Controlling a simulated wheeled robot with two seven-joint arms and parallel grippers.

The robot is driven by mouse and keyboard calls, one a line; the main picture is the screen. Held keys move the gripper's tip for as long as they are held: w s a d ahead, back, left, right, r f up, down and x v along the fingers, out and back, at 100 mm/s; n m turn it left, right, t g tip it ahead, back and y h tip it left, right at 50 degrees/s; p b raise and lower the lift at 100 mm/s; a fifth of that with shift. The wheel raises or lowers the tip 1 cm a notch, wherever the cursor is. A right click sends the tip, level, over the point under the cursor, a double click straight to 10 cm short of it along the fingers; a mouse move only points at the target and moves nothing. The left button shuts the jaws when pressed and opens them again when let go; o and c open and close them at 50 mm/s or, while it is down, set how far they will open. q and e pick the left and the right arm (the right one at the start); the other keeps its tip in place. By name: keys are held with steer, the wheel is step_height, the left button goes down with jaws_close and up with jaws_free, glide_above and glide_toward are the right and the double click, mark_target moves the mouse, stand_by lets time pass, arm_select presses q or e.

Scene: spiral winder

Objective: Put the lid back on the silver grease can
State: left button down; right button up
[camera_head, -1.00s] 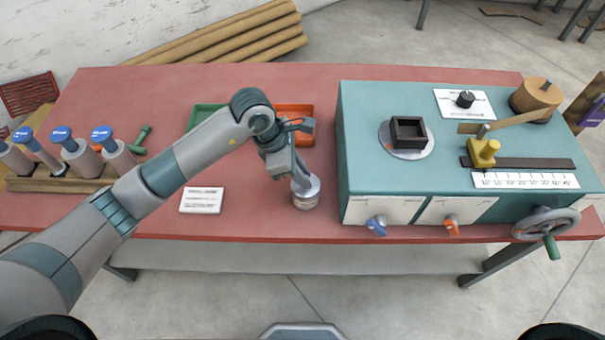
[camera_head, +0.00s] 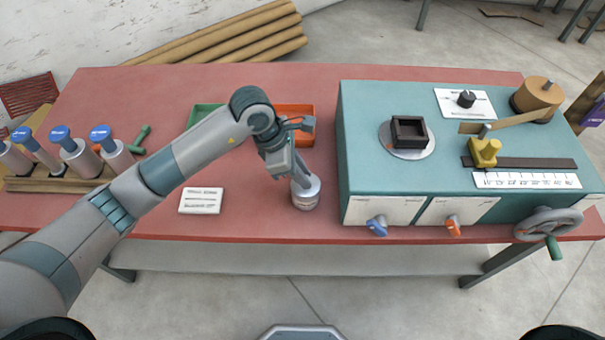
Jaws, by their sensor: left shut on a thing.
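The silver grease can (camera_head: 306,201) stands upright on the red table, just left of the teal machine. My left gripper (camera_head: 303,182) comes down over the can's top from the upper left. It is shut on the lid (camera_head: 312,184), a light silver disc at the top of the can. The lid lies on or very close to the can's rim; I cannot tell whether it is fully seated. The fingers hide part of the lid. My right gripper is not in view.
The teal machine (camera_head: 385,185) stands close on the right, with a blue knob (camera_head: 377,226) and orange knob (camera_head: 453,226) on its front. A white card (camera_head: 201,200) lies left. Orange (camera_head: 296,112) and green (camera_head: 203,114) trays are behind the arm. The table's front edge is near.

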arm_select(q)
steer(key=shift+f+b, duration=0.2)
steer(key=shift+b, duration=0.65)
stand_by(1.5)
stand_by(0.4)
steer(key=c, duration=1.1)
jaws_free()
steer(key=shift+r, duration=0.15)
steer(key=shift+r+p, duration=1.3)
steer(key=shift+r, duration=2.05)
steer(key=shift+c, duration=0.8)
jaws_close()
